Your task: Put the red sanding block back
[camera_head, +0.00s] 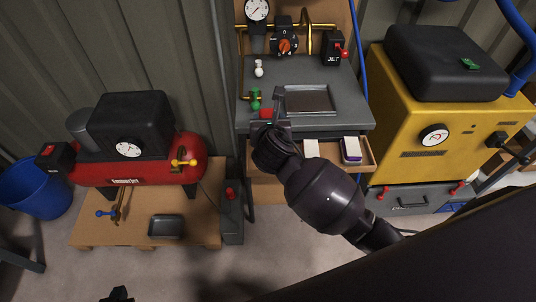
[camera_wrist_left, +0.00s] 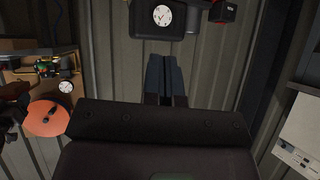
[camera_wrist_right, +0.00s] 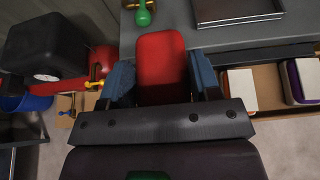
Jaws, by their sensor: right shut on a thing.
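The red sanding block (camera_wrist_right: 162,62) is between the fingers of my right gripper (camera_wrist_right: 162,80), which is shut on it. In the head view the red block (camera_head: 267,113) shows at the front edge of the grey bench top, just past my right gripper (camera_head: 272,128). Below the bench, a wooden drawer (camera_head: 369,153) stands open. It holds a white-topped block (camera_head: 311,148) and a purple block with a white top (camera_head: 351,149). My arm hides the drawer's left part. My left gripper (camera_wrist_left: 162,80) is shut and empty, facing a ribbed wall.
The grey bench (camera_head: 345,113) carries a shallow tray (camera_head: 308,99), a green fitting (camera_head: 255,99) and a small white piece (camera_head: 259,68). A red compressor (camera_head: 145,172) stands at left. A yellow machine (camera_head: 418,110) stands close at right.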

